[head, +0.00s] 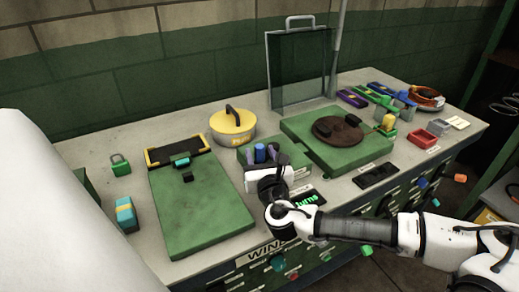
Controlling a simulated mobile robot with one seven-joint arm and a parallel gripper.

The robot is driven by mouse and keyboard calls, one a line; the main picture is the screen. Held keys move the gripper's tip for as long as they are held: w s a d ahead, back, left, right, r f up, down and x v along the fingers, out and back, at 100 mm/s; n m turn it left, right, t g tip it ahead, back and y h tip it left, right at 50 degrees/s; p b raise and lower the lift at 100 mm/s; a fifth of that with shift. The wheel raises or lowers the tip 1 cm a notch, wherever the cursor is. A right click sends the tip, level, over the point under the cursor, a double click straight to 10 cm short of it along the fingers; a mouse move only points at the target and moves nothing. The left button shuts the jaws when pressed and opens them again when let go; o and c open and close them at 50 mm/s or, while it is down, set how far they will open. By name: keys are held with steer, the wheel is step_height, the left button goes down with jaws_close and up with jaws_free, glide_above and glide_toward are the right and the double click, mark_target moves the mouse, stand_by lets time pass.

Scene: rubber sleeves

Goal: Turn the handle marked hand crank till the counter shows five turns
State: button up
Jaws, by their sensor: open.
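My gripper (261,155) is over a green box (297,168) near the middle of the bench, its dark fingers apart. A blue upright knob (260,151) shows between the fingers; I cannot tell whether they touch it. No hand crank marking is readable, and my gripper hides what is under the knob. A dark counter display (307,198) with green lettering ending in "urns" lies just right of my wrist; its number is hidden. Behind, a brown disc (338,131) sits on a green base, with a yellow and green block (388,122) at its right.
A long green board (200,205) and a yellow round tin (233,125) with a black handle stand left. A tall clear panel (299,70) stands behind. Small coloured blocks and a red tray (424,138) crowd the right. A white rounded shape fills the left foreground.

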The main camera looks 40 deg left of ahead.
steer(key=shift+w+a, duration=0.45)
steer(key=shift+a, duration=0.15)
jaws_close()
